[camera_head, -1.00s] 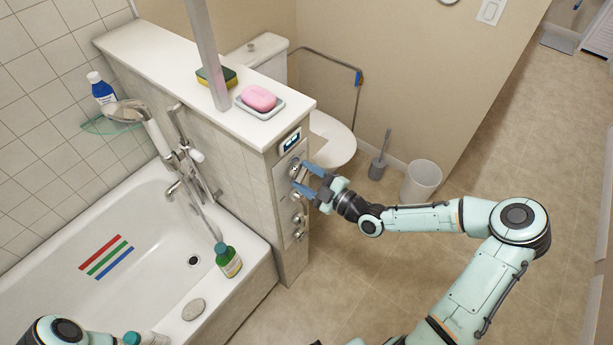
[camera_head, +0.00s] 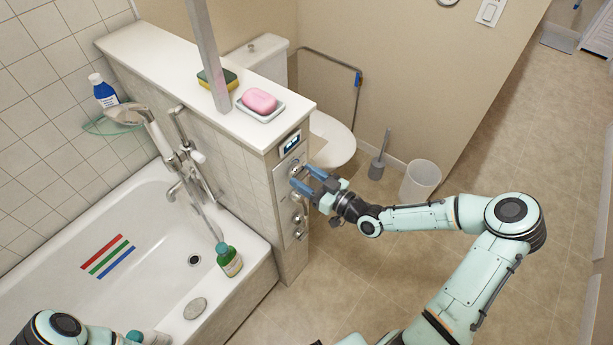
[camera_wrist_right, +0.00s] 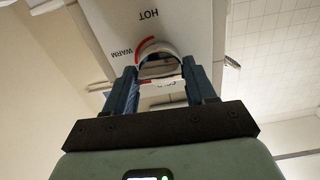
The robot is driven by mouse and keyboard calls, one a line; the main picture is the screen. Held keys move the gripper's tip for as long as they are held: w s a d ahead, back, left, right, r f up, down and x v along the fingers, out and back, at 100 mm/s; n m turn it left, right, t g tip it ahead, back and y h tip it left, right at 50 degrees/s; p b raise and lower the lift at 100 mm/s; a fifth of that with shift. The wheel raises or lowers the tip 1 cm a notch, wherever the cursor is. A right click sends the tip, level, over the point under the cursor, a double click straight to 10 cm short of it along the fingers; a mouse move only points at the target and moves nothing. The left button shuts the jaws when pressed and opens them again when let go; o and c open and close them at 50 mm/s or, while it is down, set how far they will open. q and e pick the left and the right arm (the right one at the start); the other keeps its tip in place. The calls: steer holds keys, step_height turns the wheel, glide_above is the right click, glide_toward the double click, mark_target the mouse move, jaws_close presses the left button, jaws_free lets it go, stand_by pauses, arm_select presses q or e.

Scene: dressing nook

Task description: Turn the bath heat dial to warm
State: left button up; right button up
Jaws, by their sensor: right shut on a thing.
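The heat dial (camera_head: 295,170) is the upper round knob on the panel at the end of the low tiled wall. In the wrist view the dial (camera_wrist_right: 160,64) shows between my fingers, with the words HOT and WARM and a red arc printed around it. Another word is partly hidden at the fingers. My right gripper (camera_head: 301,175) is shut on the dial, one finger on each side; it also shows in the wrist view (camera_wrist_right: 162,75). I cannot tell which mark the dial points to. My left gripper is out of view; only part of that arm shows.
A small display (camera_head: 291,143) sits above the dial, and more knobs (camera_head: 298,219) sit below it. Pink soap in a dish (camera_head: 261,103) and a sponge (camera_head: 217,79) lie on the ledge. The bathtub (camera_head: 150,250) is at left. The floor (camera_head: 480,160) at right is open.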

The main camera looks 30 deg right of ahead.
steer(key=m, duration=0.5)
steer(key=shift+p, duration=0.35)
steer(key=shift+m, duration=0.3)
steer(key=o, duration=1)
steer(key=shift+o, duration=0.2)
steer(key=v, duration=1.3)
steer(key=shift+s+b, duration=0.2)
steer(key=shift+b, duration=0.25)
steer(key=shift+d+f, duration=0.1)
